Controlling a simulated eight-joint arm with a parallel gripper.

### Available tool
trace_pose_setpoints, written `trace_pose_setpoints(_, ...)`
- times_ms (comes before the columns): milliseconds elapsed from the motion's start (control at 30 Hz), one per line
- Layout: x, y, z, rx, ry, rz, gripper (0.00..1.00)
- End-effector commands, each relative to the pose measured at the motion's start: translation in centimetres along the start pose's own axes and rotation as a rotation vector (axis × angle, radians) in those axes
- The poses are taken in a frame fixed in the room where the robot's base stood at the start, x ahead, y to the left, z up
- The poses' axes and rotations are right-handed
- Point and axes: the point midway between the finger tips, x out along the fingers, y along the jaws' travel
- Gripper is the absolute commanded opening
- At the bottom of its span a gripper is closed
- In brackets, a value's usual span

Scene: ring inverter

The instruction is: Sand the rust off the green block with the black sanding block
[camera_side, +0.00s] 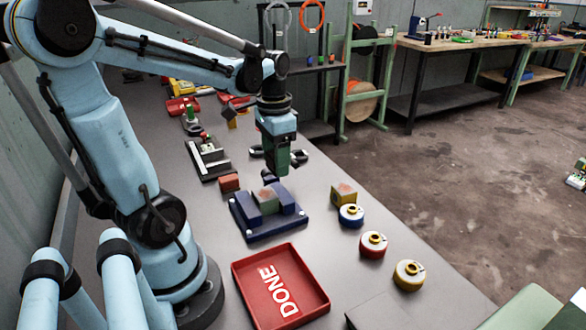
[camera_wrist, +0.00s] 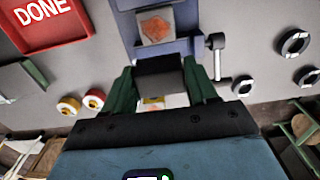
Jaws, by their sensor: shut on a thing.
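The green block (camera_side: 266,197) sits in the blue vise (camera_side: 253,231), between its two jaws. Its top carries a reddish-brown rust patch, seen as an orange patch on the block in the wrist view (camera_wrist: 157,26). My gripper (camera_side: 271,177) is above the far side of the vise, pointing down. Its green fingers (camera_wrist: 160,84) are shut on the black sanding block (camera_wrist: 161,72), which shows dark between them. In the wrist view the sanding block appears apart from the rust patch. Contact with the green block cannot be made out.
A red DONE tray (camera_side: 248,297) lies in front of the vise and looks empty. A yellow block with rust (camera_side: 344,194) and blue (camera_side: 351,216), red (camera_side: 373,245) and yellow (camera_side: 408,275) round pieces stand to the right. A red-brown block (camera_side: 229,183) is behind left.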

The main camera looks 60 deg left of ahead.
Motion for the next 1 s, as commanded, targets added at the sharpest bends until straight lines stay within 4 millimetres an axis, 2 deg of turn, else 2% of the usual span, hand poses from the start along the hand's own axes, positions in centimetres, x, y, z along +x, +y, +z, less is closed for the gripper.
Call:
trace_pose_setpoints(467,4.4,-0.1,0.0,-0.002,0.000,0.000,0.33)
trace_pose_setpoints(567,6.0,-0.1,-0.1,-0.002,0.000,0.000,0.34)
trace_pose_setpoints(600,5.6,-0.1,0.5,-0.004,0.001,-0.001,0.29)
trace_pose_setpoints(1000,6.0,-0.1,4.2,-0.004,-0.001,0.000,0.29)
